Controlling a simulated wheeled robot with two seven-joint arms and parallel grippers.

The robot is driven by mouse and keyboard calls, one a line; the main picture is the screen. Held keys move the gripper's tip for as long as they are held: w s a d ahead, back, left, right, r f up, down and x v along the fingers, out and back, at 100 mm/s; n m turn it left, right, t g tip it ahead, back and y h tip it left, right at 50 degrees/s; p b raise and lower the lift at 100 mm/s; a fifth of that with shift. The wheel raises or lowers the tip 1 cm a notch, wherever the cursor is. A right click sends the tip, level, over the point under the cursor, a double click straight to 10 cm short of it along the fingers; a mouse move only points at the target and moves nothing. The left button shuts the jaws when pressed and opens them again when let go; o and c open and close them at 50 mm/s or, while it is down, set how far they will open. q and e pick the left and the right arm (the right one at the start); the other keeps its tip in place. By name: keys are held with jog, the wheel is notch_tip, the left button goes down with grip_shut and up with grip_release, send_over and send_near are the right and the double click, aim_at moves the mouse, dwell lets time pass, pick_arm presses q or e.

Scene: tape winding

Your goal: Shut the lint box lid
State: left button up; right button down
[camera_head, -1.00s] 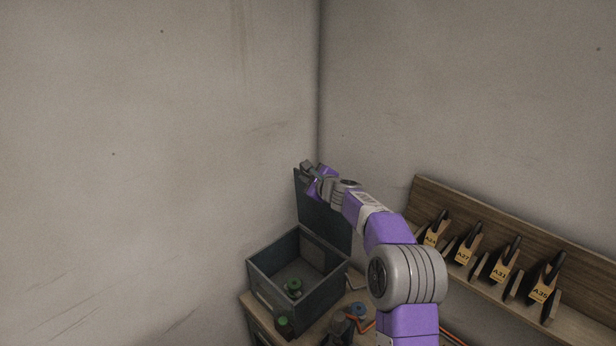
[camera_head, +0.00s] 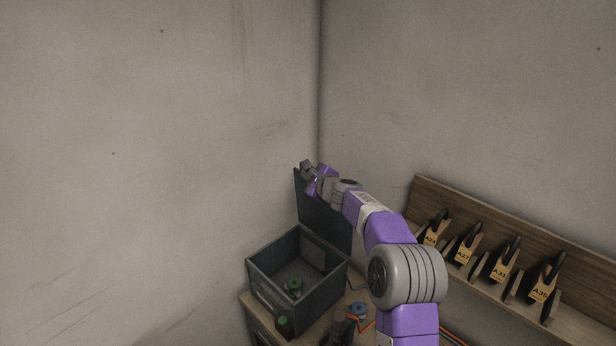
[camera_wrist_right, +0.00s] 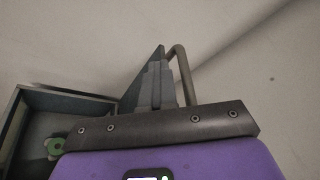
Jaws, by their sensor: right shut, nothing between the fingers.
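The lint box (camera_head: 270,287) is a dark grey open-topped box at the corner of a wooden worktop. Its lid (camera_head: 322,222) stands up, open, at the back of the box. My right gripper (camera_head: 306,167) is shut and empty, at the upper edge of the lid. In the right wrist view, the shut fingers (camera_wrist_right: 158,84) are in front of part of the lid, and the box (camera_wrist_right: 70,101) lies to the left. I cannot tell whether the fingers touch the lid. A bent rod (camera_wrist_right: 183,72) shows just right of the fingers. My left gripper is not in view.
A blue item (camera_head: 358,309) and orange cable are on the worktop. A wooden rack (camera_head: 481,240) with labelled holders is on the right wall. Walls meet behind the lid.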

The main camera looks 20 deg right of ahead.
dwell(0.5)
jog(key=c, duration=1.4)
grip_release()
jog(key=shift+c, duration=0.2)
jog(key=b+v, duration=0.2)
jog(key=v, duration=0.5)
jog(key=shift+s+b, duration=0.3)
jog(key=shift+r, duration=0.1)
